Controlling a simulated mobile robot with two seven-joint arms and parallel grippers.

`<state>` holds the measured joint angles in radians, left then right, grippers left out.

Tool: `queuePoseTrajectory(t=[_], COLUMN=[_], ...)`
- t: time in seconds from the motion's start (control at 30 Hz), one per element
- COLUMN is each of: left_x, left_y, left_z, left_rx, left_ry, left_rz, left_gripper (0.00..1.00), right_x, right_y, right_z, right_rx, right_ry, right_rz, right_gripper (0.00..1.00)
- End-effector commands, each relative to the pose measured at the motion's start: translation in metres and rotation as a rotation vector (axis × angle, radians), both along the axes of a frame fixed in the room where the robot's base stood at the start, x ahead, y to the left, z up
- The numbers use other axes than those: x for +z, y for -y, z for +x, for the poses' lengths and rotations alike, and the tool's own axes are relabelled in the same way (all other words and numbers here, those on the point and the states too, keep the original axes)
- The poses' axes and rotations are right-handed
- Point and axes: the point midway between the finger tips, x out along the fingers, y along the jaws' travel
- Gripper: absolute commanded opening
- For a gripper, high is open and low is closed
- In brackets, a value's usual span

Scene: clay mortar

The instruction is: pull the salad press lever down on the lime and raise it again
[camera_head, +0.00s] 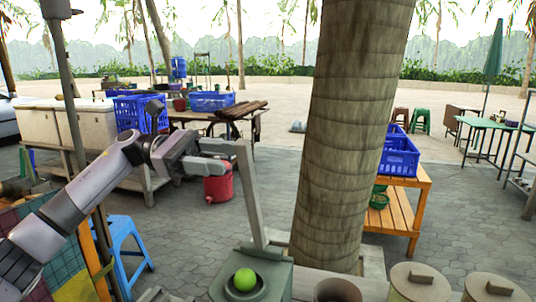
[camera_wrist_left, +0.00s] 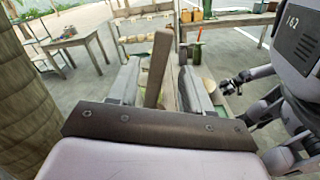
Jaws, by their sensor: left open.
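The salad press (camera_head: 222,288) stands at the bottom centre of the head view. Its long lever (camera_head: 252,195) stands raised, nearly upright, tilted a little to the left. A bright green lime (camera_head: 245,279) sits in the round cup on the press below the lever. My left gripper (camera_head: 228,155) is open at the top of the lever. In the left wrist view the lever's upper end (camera_wrist_left: 158,68) shows between the two spread fingers, with gaps beside it. What looks like my right gripper (camera_wrist_left: 235,83) shows dark and small at the right of that view; its jaws are unclear.
A thick tree trunk (camera_head: 350,130) rises just right of the lever. A brown pot (camera_head: 338,291) and lidded containers (camera_head: 420,282) stand right of the press. A blue stool (camera_head: 125,250) and red bucket (camera_head: 219,185) are on the paving behind.

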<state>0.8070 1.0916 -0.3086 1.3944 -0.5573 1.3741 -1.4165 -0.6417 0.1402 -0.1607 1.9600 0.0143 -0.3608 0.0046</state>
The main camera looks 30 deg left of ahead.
Motion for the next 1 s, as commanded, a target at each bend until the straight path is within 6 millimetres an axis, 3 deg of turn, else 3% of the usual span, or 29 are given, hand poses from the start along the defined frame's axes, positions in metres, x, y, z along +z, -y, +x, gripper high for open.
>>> queuePoseTrajectory(t=[0.17,0.53,0.9,0.93,1.0], left_x=[0.002,0.003,0.001,0.001,0.001], left_y=[0.011,0.061,0.069,0.069,0.069], left_z=[0.002,0.014,0.016,0.016,0.016], left_rx=[-0.004,-0.004,-0.002,-0.002,-0.002], left_ry=[0.007,0.006,0.006,0.006,0.006], left_rz=[0.008,0.005,0.004,0.004,0.004], left_gripper=[0.49,0.49,0.49,0.42,0.2], right_x=[0.003,0.012,0.014,0.014,0.014], right_y=[0.0,0.001,0.001,0.001,0.001], right_z=[-0.002,-0.007,-0.007,-0.006,-0.006], right_rx=[0.001,0.001,0.0,0.0,0.0], right_ry=[-0.004,-0.018,-0.015,-0.015,-0.014], right_rz=[0.0,-0.005,-0.005,-0.005,-0.005], right_gripper=[0.55,0.55,0.55,0.55,0.55])
